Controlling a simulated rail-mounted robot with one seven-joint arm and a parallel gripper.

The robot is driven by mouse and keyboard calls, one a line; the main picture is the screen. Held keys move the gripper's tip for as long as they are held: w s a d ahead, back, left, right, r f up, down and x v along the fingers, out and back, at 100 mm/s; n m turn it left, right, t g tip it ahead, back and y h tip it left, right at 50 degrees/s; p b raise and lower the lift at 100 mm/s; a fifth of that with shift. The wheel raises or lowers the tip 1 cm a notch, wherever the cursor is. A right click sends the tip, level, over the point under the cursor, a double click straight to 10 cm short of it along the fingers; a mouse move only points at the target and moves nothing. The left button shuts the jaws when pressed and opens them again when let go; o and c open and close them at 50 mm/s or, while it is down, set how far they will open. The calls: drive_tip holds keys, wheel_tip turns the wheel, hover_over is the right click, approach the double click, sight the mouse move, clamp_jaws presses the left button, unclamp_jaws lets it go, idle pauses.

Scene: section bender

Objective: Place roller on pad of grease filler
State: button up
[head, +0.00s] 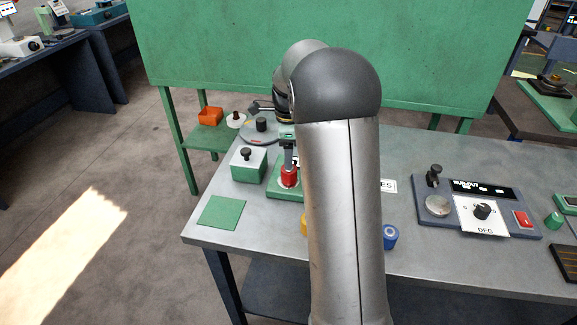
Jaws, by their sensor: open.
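A red roller (289,175) stands upright on a pale round pad on a green base (272,190) left of my arm. I cannot tell for certain that this base is the grease filler. My gripper (289,160) is open and points down right at the top of the red roller; whether it touches the roller is too small to tell. My own arm hides the right part of the green base. A blue roller (390,236) stands on the table right of my arm, and a yellow one (304,225) is partly hidden at its left edge.
A white-and-green box with a black knob (248,163) stands left of the base. A flat green square (221,212) lies near the table's left corner. A grey control panel (480,212) stands at the right. A green screen (420,60) rises behind.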

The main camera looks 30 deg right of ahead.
drive_tip(key=s+a+r+n, duration=0.5)
drive_tip(key=s+a+r, duration=0.1)
drive_tip(key=s+a+f+n, duration=0.2)
drive_tip(key=s+a+n, duration=0.1)
drive_tip(key=s+n, duration=0.3)
drive_tip(key=s+a+f+n, duration=0.2)
drive_tip(key=s+a+n, duration=0.2)
drive_tip(key=s, duration=0.5)
drive_tip(key=s+a+f+n, duration=0.2)
drive_tip(key=s+a+n, duration=0.1)
drive_tip(key=s+n, duration=0.5)
drive_tip(key=shift+s+a+n, duration=0.25)
drive_tip(key=shift+n, duration=0.05)
wheel_tip(320, 180, down, 2)
drive_tip(key=shift+a+f+b, duration=0.15)
drive_tip(key=shift+b, duration=1.05)
